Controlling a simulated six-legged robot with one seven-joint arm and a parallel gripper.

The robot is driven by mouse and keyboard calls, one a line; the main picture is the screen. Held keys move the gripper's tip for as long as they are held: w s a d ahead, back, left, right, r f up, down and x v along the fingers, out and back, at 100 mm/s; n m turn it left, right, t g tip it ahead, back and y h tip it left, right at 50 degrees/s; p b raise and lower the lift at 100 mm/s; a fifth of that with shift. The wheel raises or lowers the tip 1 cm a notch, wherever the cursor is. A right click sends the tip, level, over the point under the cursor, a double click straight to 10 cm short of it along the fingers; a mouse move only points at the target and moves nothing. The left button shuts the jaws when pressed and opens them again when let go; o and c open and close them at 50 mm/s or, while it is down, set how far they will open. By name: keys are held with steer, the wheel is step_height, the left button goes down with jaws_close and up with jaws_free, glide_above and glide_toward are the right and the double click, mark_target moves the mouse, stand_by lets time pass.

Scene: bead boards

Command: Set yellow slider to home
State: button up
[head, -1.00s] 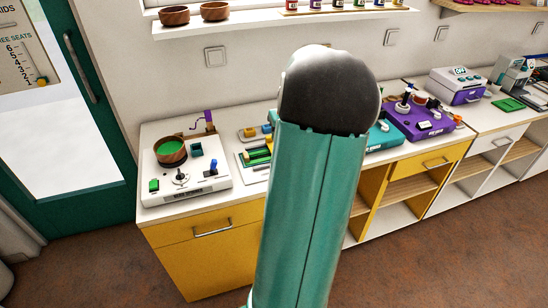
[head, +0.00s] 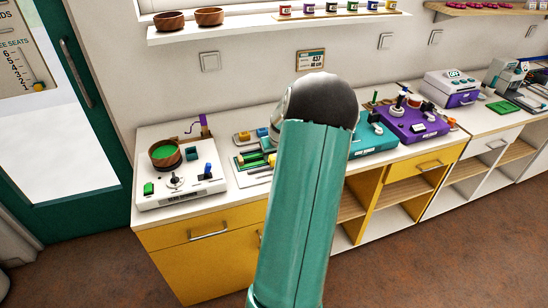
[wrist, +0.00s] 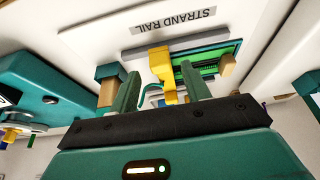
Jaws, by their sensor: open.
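The yellow slider (wrist: 161,62) shows in the wrist view on a white board labelled STRAND RAIL (wrist: 240,28). The picture is turned over, so the label reads upside down. My gripper (wrist: 160,72) is open, its two teal fingers on either side of the slider's yellow body. I cannot tell whether either finger touches it. A green slotted rail (wrist: 212,60) lies just right of the slider. In the head view the board (head: 238,165) shows partly, left of my arm, which hides my gripper and much of the board.
A white bead board with a wooden bowl (head: 163,154) stands left of the rail board. A teal board (head: 372,137) and a purple board (head: 412,122) stand to the right. A shelf (head: 240,30) with bowls and jars hangs above. A tan block (wrist: 108,78) is beside the left finger.

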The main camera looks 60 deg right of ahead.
steer(key=shift+x, duration=0.85)
steer(key=shift+a, duration=0.1)
jaws_close()
steer(key=shift+s+d, duration=1.25)
jaws_free()
steer(key=shift+r, duration=0.1)
steer(key=v, duration=1.3)
steer(key=shift+r, duration=0.3)
